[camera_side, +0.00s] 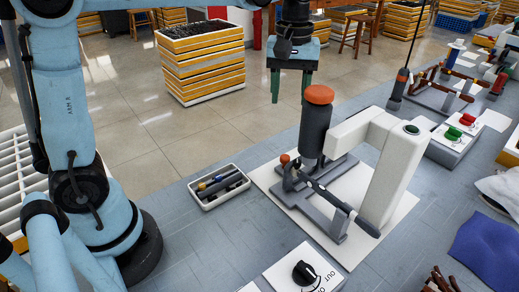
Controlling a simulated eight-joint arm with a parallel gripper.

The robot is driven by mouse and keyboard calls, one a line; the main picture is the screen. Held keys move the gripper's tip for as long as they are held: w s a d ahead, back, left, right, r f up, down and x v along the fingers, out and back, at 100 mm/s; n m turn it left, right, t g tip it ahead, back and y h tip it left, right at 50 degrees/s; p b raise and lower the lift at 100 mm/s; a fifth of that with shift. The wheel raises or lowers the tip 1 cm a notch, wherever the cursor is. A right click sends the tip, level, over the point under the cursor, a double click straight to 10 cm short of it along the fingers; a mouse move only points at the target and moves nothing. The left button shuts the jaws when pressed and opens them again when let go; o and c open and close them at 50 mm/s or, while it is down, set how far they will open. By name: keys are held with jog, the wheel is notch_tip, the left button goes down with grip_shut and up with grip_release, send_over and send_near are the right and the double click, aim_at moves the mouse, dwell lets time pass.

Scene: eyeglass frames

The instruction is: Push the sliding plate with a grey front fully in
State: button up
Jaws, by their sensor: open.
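A white and grey press-like machine (385,165) stands on a white board (402,215) on the workbench. It has a dark upright cylinder (314,130) with an orange cap. Grey flat parts (335,232) lie low at its base, and a dark lever with an orange knob crosses in front of them. The sliding plate seems to be among these grey parts, but I cannot tell its edges or how far it is out. My gripper (291,92) hangs up and left of the orange cap in the picture, fingers pointing down, apart and empty, touching nothing.
A small white tray (238,201) with dark rods is left of the board. A white box with a black knob (303,274) is in front. A box with red and green switches (452,139) is at right, with a blue cloth (487,248) nearby. Bench between tray and knob box is clear.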

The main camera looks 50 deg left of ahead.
jog(key=r+n, duration=0.1)
jog(key=n, duration=1.2)
send_near(286, 157)
notch_tip(286, 157, down, 9)
jog(key=shift+a+r, duration=0.1)
jog(key=shift+r, duration=0.05)
jog(key=shift+c, duration=0.4)
grip_shut()
